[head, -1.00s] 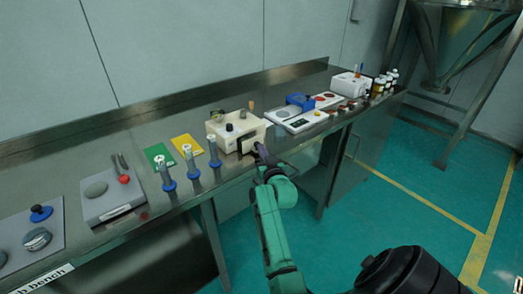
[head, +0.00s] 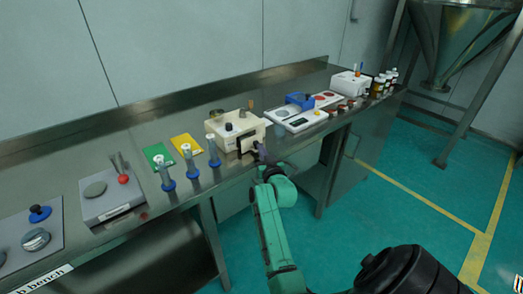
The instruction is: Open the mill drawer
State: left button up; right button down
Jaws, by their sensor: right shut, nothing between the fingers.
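The mill (head: 228,128) is a cream box with a dark knob on top, standing on the metal bench. A dark drawer front (head: 247,144) shows on its near right side; how far it stands out is too small to tell. My right gripper (head: 258,148), at the end of the green arm, is shut and empty. It is right beside the drawer front; I cannot tell whether it touches it. The gripper partly hides that corner of the mill. My left gripper is not in view.
A grey plate with a red-knobbed lever (head: 110,200) is further left.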

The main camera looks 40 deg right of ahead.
dwell(0.3)
jog(key=c, duration=0.7)
grip_release()
jog(key=shift+o, duration=0.2)
